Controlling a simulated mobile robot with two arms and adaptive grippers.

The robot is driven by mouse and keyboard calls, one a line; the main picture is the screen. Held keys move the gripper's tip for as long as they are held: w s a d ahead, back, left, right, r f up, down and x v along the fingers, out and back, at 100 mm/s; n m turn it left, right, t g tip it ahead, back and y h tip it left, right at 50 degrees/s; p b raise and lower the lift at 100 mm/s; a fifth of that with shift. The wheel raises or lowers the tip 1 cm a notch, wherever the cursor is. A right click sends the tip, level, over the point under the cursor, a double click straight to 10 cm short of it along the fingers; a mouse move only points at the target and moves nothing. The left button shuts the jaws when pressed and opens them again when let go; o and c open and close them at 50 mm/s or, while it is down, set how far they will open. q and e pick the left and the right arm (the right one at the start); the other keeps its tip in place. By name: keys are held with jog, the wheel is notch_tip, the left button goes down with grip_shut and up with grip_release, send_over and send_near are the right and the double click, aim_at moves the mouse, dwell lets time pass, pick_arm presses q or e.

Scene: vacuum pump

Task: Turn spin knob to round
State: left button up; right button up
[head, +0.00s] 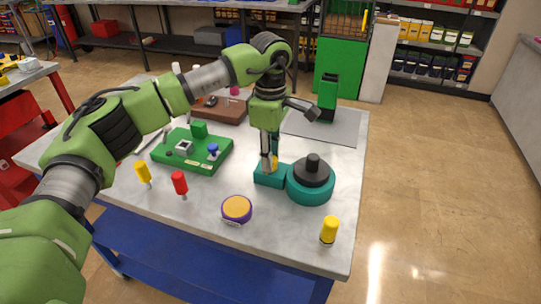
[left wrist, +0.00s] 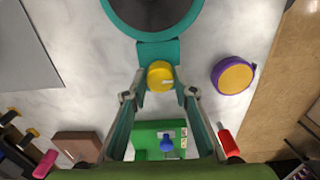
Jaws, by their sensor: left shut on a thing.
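The vacuum pump (head: 310,190) stands on the table, a teal round body with a black top and a teal block (head: 268,179) on its left side. In the left wrist view its dark top and teal rim (left wrist: 195,22) show at the upper edge. The yellow spin knob (left wrist: 160,75) sits on the block, with a pale mark on its face pointing right in the left wrist view. My left gripper (head: 269,163) reaches down from above with its fingers shut on the knob's sides. The fingers hide most of the knob in the head view.
A green board with small parts (head: 205,163) lies left of the pump. A purple-and-orange round object (head: 237,209), yellow-handled tools (head: 329,231) and a red-handled one (head: 180,184) are near the front. A grey mat (head: 340,128) lies behind.

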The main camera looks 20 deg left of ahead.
pick_arm(q)
jog(key=shift+w+r, duration=0.1)
jog(key=shift+r, duration=0.05)
jog(key=o, duration=1.1)
jog(key=shift+c, duration=0.2)
notch_tip(320, 180, up, 12)
jog(key=shift+f, duration=0.1)
